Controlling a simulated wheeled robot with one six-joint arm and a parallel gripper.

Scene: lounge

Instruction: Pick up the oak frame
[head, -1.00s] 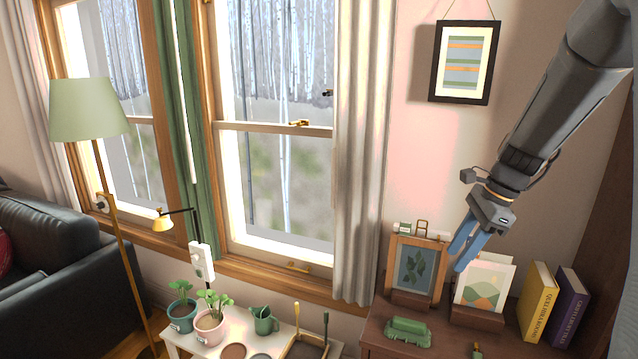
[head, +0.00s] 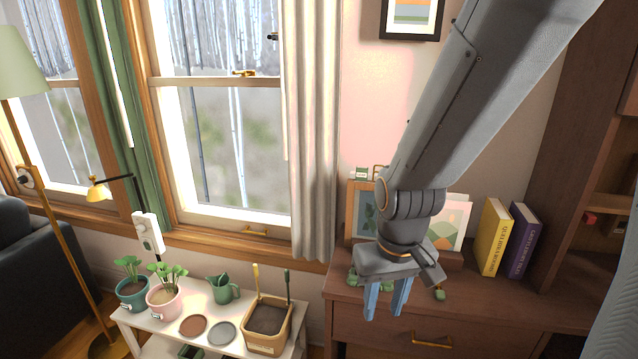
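The oak frame (head: 357,208) stands upright in a dark wooden stand on the dresser, with a dark leaf picture in it. My arm and wrist hide its right part in the head view. My gripper (head: 384,312) hangs in front of the dresser top, fingers pointing down, nearer the camera than the frame. Its two blue fingers are apart with nothing seen between them. A green object (head: 354,277) lies on the dresser, partly hidden behind the gripper.
A white-framed landscape print (head: 452,226) stands right of the arm. Yellow (head: 492,238) and purple (head: 522,241) books stand farther right. The dresser (head: 490,304) is clear at its front right. A low white table (head: 140,318) with plants and a planter (head: 268,325) is at left.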

